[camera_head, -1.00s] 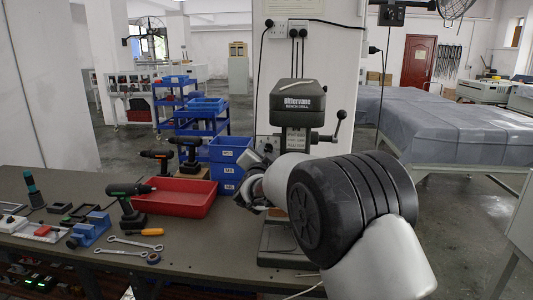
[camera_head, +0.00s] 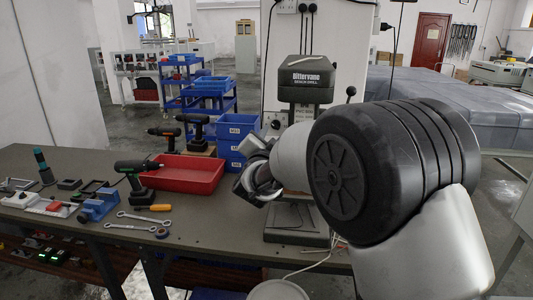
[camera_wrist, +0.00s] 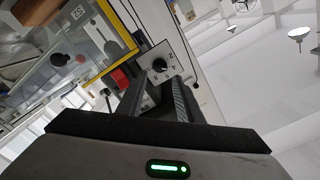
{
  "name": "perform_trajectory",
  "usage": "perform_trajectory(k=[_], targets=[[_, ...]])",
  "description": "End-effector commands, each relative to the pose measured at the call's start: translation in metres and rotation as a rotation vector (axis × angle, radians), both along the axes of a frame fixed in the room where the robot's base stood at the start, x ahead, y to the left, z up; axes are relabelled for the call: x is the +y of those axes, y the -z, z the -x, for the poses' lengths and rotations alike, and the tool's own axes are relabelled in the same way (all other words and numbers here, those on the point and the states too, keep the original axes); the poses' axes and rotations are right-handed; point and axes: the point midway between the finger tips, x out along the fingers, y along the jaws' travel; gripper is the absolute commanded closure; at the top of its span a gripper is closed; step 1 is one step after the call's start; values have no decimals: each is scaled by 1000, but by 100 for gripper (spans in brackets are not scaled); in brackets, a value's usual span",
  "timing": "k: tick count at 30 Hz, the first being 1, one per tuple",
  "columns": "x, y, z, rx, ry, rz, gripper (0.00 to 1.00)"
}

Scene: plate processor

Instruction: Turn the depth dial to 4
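The depth dial (camera_wrist: 160,66) is a black round knob with a pale pointer mark, on a white plate with numbers around it. It shows in the wrist view just beyond and between the fingertips; the number it points at is too small to read. My gripper (camera_wrist: 160,80) has its two dark fingers apart, with nothing seen held between them. Whether a finger touches the dial I cannot tell. In the head view my gripper (camera_head: 258,184) is in front of the bench drill (camera_head: 306,80), left of its column; the dial is hidden there.
A yellow-edged clear panel (camera_wrist: 122,36) and a red block (camera_wrist: 120,78) are close to the dial. On the bench, a red tray (camera_head: 188,174), blue bins (camera_head: 236,133), a cordless drill (camera_head: 136,172) and wrenches (camera_head: 138,218) lie left of my arm.

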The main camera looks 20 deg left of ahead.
Motion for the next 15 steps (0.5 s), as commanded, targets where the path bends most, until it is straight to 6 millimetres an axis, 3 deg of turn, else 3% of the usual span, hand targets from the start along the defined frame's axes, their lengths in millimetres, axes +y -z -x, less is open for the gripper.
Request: perform_trajectory(k=[3, 9, 15], targets=[[-6, -1, 31, -1, -3, 1, 67], [-17, 0, 74, -1, -2, 1, 67], [-23, 0, 98, -1, -1, 0, 67]])
